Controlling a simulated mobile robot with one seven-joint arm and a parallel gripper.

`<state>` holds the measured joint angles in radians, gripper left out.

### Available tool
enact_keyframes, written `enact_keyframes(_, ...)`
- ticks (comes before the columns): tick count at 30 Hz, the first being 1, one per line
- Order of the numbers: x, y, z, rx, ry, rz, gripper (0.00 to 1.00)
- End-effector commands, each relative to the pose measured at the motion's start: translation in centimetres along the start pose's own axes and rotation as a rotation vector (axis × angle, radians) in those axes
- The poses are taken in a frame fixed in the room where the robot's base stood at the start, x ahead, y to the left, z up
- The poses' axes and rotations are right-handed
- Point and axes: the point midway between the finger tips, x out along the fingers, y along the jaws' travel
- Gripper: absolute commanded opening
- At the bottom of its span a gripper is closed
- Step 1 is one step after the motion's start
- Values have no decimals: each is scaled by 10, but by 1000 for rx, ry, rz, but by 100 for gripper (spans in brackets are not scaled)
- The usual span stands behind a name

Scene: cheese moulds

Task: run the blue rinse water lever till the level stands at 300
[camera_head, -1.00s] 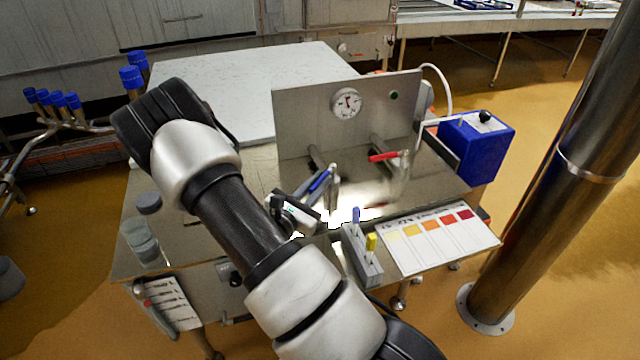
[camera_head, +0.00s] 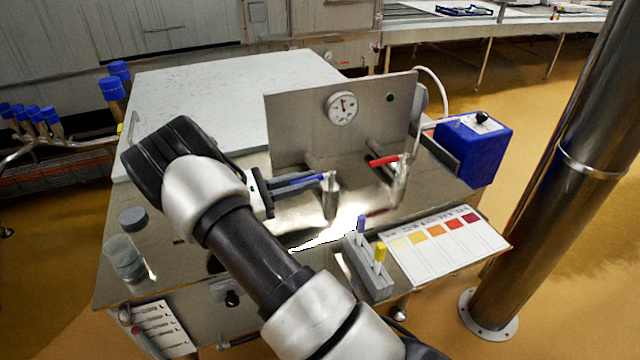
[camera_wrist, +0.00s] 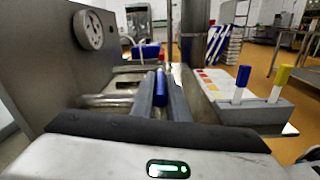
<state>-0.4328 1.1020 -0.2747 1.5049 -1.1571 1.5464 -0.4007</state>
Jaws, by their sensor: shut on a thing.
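The blue lever (camera_head: 308,179) sits on a metal tap (camera_head: 331,196) in front of the upright steel panel (camera_head: 290,130). It points to the left, roughly level. My gripper (camera_head: 288,182) reaches it from the left and is shut on its handle. In the wrist view the blue lever (camera_wrist: 160,88) lies between my two fingers (camera_wrist: 161,100). A clear beaker (camera_head: 124,258) stands at the left front of the steel bench. No scale or level of 300 can be read in either view.
A second tap with a red lever (camera_head: 384,160) stands close on the right. A round dial (camera_head: 341,107) is on the panel. A grey block with blue and yellow pegs (camera_head: 370,265) and a colour card (camera_head: 445,243) lie at the front right. A blue box (camera_head: 474,150) stands at the right.

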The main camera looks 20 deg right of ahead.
Motion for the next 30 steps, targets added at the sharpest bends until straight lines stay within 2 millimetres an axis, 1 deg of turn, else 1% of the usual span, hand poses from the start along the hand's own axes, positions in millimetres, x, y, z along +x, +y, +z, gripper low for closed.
enact_keyframes(6,-6,1,0,1,-10,-32,0)
enact_keyframes(19,-6,2,1,2,-12,-39,0)
enact_keyframes(20,-6,2,1,2,-12,-38,19)
enact_keyframes(22,-6,2,1,2,-12,-38,31)
enact_keyframes(23,-6,2,1,2,-11,-38,32)
enact_keyframes(30,-6,1,0,1,-11,-38,32)
